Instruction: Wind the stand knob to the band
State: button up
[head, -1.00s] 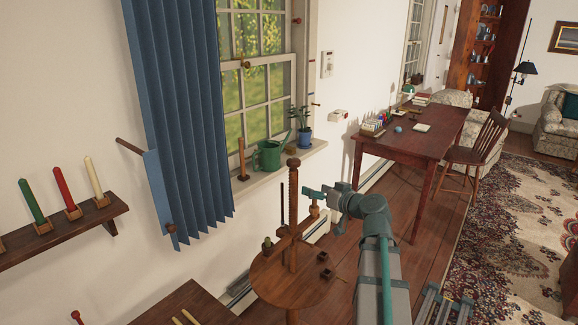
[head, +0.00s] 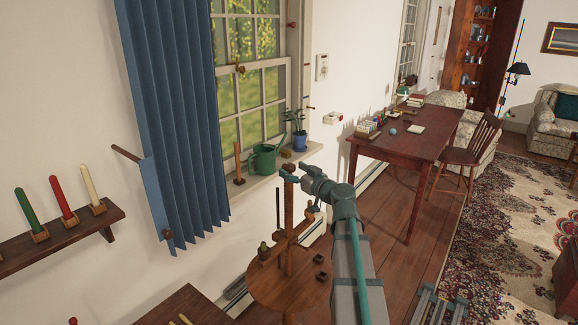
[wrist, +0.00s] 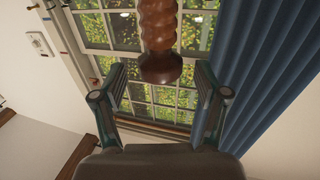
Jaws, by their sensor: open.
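The wooden stand has a round top (head: 268,292) and an upright post (head: 288,218), with a small brown knob (head: 291,167) at the post's upper end. In the wrist view the threaded post (wrist: 158,22) hangs from the top edge and ends in the rounded knob (wrist: 160,68). My gripper (head: 292,175) is open at the post's upper end. In the wrist view its two fingers (wrist: 160,85) lie left and right of the knob, with gaps on both sides. Whether the knob is within their depth, I cannot tell. I cannot make out the band.
A green watering can (head: 264,158) and a potted plant (head: 299,140) stand on the window sill behind. The blue curtain (head: 180,130) hangs to the left. A candle shelf (head: 60,238) is at far left. A desk (head: 420,140) stands to the right.

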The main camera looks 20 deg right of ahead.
jog(key=shift+x, duration=1.25)
jog(key=shift+c, duration=0.3)
jog(key=c, duration=1.1)
jog(key=shift+a+f+h, duration=0.1)
jog(key=shift+h, duration=0.2)
